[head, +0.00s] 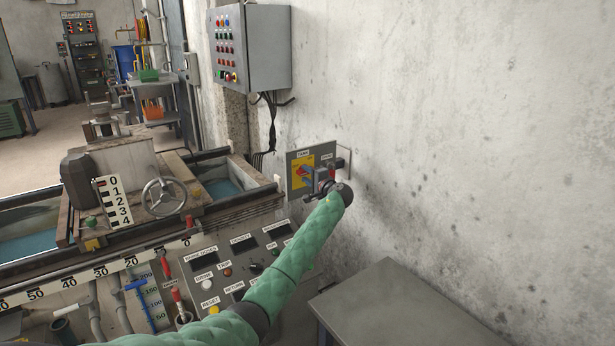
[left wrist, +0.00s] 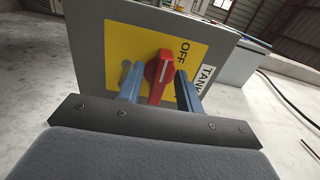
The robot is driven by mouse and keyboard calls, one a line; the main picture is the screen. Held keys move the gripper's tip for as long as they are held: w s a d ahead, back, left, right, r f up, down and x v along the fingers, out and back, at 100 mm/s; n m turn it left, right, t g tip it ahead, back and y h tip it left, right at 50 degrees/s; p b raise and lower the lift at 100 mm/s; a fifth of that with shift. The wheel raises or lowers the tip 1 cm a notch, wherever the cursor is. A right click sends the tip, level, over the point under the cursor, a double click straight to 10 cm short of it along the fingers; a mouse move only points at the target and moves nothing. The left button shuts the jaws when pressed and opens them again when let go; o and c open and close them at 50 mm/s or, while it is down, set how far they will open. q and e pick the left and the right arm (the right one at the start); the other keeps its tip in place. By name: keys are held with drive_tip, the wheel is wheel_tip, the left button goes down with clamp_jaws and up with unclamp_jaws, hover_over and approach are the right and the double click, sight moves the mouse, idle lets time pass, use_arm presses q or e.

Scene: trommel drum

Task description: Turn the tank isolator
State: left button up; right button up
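The tank isolator is a red rotary knob (left wrist: 160,76) on a yellow plate (left wrist: 190,50) marked OFF, with a TANK label beside it. My left gripper (head: 312,177) is at the panel. In the left wrist view its two blue-grey fingers (left wrist: 160,84) stand apart, one on each side of the knob. A small gap shows at the left finger; the right finger is close to the knob, and contact cannot be told. My right gripper is out of view.
A second dark switch (head: 336,164) is right of the isolator on the same panel. A grey control box (head: 262,50) hangs above. A console (head: 215,262) with buttons and levers lies below left, and a grey cabinet top (head: 390,305) is at lower right.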

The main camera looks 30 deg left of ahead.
use_arm(q)
drive_tip(key=v, duration=0.7)
drive_tip(key=shift+d, duration=0.4)
drive_tip(key=shift+s, duration=0.15)
idle(0.3)
